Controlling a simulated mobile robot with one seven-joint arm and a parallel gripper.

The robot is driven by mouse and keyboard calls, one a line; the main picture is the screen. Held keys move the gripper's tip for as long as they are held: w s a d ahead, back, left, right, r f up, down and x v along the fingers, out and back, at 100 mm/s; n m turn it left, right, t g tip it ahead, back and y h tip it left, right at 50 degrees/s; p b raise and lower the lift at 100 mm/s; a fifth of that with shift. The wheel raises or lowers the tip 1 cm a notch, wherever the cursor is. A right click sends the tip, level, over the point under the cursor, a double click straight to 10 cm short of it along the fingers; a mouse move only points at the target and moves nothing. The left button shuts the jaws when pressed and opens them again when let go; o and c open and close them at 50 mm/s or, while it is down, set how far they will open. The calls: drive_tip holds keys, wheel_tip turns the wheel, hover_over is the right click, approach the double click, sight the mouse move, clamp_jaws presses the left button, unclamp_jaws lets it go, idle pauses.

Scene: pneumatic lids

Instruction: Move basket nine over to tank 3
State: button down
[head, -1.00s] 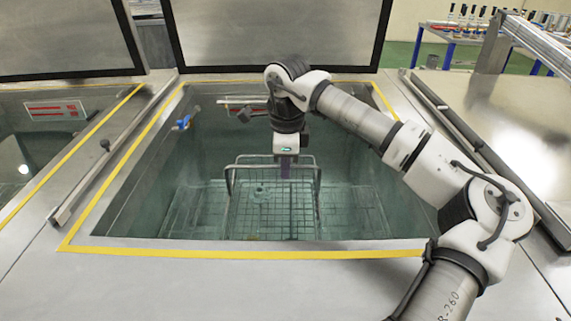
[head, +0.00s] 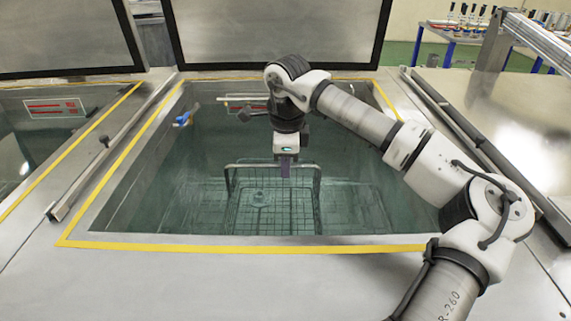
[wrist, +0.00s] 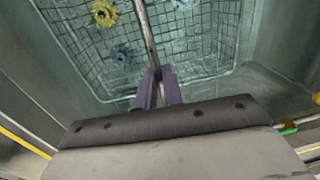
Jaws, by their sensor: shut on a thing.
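My gripper (head: 285,172) is inside the open middle tank, its purple fingers shut on the handle bar of a wire basket (head: 240,215). The basket hangs or rests low in the tank's teal liquid; I cannot tell whether it touches the bottom. In the wrist view, the handle bar (wrist: 145,30) runs between the fingertips (wrist: 158,75). A yellow gear (wrist: 103,13) and a blue-grey gear (wrist: 122,54) lie in the basket mesh. No number on basket or tank is readable.
The tank's yellow-edged rim (head: 250,246) surrounds the basket. Its lid (head: 275,30) stands raised behind. A second open tank (head: 40,125) with a red-marked label lies left. A blue valve handle (head: 183,120) sits at the left wall. Bare steel deck (head: 510,110) lies right.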

drive_tip(key=shift+s+f, duration=0.2)
drive_tip(key=shift+f, duration=0.45)
drive_tip(key=c, duration=1.5)
unclamp_jaws()
drive_tip(key=shift+w, duration=0.15)
drive_tip(key=shift+o, duration=0.2)
drive_tip(key=shift+r, duration=0.1)
wheel_tip(320, 180, up, 26)
drive_tip(key=s+p, duration=0.1)
drive_tip(key=p, duration=0.9)
drive_tip(key=shift+p, duration=0.35)
drive_tip(key=shift+d+f, duration=0.1)
drive_tip(key=shift+f, duration=0.1)
